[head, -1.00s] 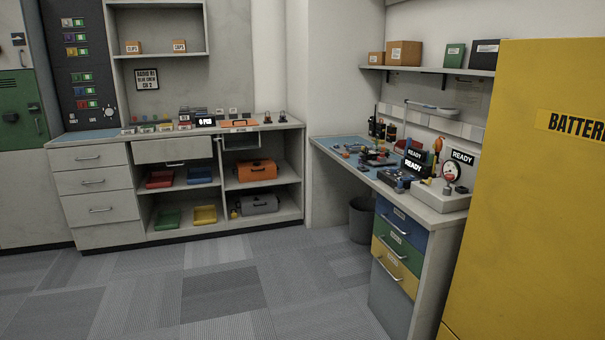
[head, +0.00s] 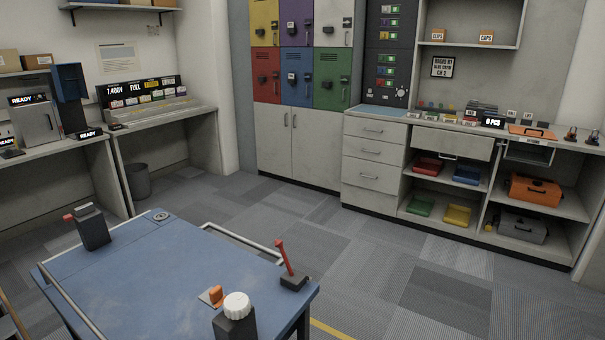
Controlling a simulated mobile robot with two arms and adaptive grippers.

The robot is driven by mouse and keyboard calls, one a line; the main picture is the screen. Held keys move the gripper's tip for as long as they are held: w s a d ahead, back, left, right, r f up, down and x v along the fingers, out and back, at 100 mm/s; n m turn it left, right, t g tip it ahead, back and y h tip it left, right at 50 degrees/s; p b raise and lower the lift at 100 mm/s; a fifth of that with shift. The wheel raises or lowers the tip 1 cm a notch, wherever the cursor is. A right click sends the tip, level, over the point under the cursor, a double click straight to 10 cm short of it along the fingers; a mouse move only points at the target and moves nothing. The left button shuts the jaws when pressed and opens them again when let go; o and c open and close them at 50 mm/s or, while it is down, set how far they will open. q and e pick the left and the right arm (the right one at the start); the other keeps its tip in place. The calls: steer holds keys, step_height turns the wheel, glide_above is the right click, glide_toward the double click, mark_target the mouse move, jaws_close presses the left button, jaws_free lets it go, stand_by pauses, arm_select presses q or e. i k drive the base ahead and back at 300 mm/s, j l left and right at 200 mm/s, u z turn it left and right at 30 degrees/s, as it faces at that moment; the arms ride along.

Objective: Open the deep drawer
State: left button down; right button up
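A grey drawer stack (head: 360,165) stands at the left end of the long counter at the back, right of centre in the head view. Its handled fronts look shut. The lowest handled front (head: 370,179) is near the floor; no label tells me which drawer is the deep one. A wide drawer (head: 452,144) sits under the countertop to the right of the stack; I cannot tell if it is fully shut. A smaller drawer (head: 528,152) further right appears pulled out. Neither of my grippers is in view.
A blue cart (head: 150,285) with a rail, a red lever and a white-capped bottle (head: 236,310) stands in the near left. Coloured lockers (head: 300,60) are left of the stack. Carpet (head: 390,260) is clear before the counter. Open shelves hold coloured trays and an orange toolbox (head: 534,190).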

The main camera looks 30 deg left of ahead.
mark_target(381, 176)
steer(key=u, duration=0.45)
steer(key=i+l+z, duration=0.2)
steer(key=i+l, duration=0.5)
steer(key=i, duration=0.25)
steer(key=i+l, duration=0.25)
steer(key=i, duration=0.3)
steer(key=i+l+z, duration=0.1)
steer(key=i+l, duration=0.15)
steer(key=i, duration=0.25)
steer(key=i+l, duration=0.2)
steer(key=i, duration=0.35)
steer(key=i+j+u, duration=0.25)
steer(key=i+u, duration=0.2)
steer(key=i, duration=0.2)
steer(key=i+u, duration=0.4)
steer(key=i, duration=0.25)
steer(key=i+l+u, duration=0.15)
steer(key=i+u, duration=0.3)
steer(key=i, duration=0.2)
